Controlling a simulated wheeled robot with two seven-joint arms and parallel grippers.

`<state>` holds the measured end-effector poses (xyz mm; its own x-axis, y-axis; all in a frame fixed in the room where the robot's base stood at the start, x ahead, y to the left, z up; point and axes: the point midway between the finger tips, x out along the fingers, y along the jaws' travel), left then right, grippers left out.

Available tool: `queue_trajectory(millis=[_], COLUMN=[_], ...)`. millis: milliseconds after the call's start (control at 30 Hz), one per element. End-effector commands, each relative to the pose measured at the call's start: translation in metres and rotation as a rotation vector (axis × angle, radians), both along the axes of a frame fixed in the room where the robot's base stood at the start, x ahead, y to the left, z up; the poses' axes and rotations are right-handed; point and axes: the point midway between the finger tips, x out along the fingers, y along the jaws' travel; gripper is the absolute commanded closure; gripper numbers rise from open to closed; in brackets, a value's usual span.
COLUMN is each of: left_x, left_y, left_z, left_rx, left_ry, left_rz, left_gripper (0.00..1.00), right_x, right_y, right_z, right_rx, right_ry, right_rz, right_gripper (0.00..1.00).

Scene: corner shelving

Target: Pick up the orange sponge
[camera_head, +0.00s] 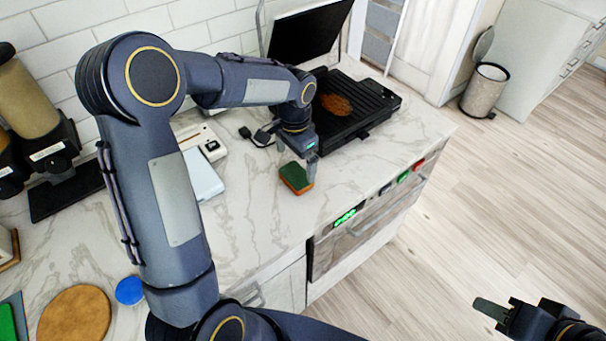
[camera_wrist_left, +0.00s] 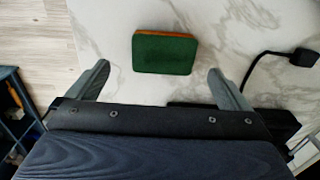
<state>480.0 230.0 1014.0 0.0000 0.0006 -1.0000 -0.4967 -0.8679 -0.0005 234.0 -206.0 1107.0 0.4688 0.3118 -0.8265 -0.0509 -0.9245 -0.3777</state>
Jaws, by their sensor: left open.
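The sponge (camera_head: 296,178) lies on the marble counter, green on top with an orange layer beneath. It also shows in the left wrist view (camera_wrist_left: 165,53), flat on the counter, ahead of and between the two fingers. My left gripper (camera_head: 297,163) is open, its fingers pointing down at the sponge in the head view. In the left wrist view my left gripper (camera_wrist_left: 160,82) has its fingers wide apart, wider than the sponge, with nothing between them. My right gripper (camera_head: 492,309) is at the lower right over the floor; only part of it shows.
A black grill (camera_head: 370,118) with a brown piece of food (camera_head: 336,104) stands behind the sponge. A black plug and cable (camera_wrist_left: 300,58) lie near it. A white-blue box (camera_head: 202,175) is to the left. The counter's front edge is close to the sponge.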

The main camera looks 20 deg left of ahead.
Motion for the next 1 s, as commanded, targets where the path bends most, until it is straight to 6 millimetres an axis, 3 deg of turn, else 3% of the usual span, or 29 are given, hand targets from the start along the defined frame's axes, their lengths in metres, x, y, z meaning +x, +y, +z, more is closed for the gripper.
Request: queue_trajectory(millis=[33,267,500,767,1000], left_x=[0.0,-0.002,-0.004,-0.003,-0.003], left_y=[0.0,0.003,0.008,0.008,0.008], left_z=[-0.013,-0.032,-0.069,-0.069,-0.069], left_rx=[0.0,-0.001,-0.001,-0.001,-0.001], left_ry=[0.001,0.0,0.0,0.0,0.0], left_rz=[0.0,0.002,0.001,0.001,0.002], left_gripper=[0.0,0.0,0.0,0.0,0.29], right_x=[0.0,0.0,0.0,0.0,0.0], right_y=[0.0,0.0,0.0,0.0,0.0], right_z=[-0.011,-0.026,-0.054,-0.053,-0.053], right_rx=[0.0,0.0,0.0,0.0,0.0], right_ry=[0.0,0.0,0.001,0.0,0.0], right_rz=[0.0,0.0,0.0,0.0,0.0], right_gripper=[0.64,0.64,0.64,0.64,0.64])
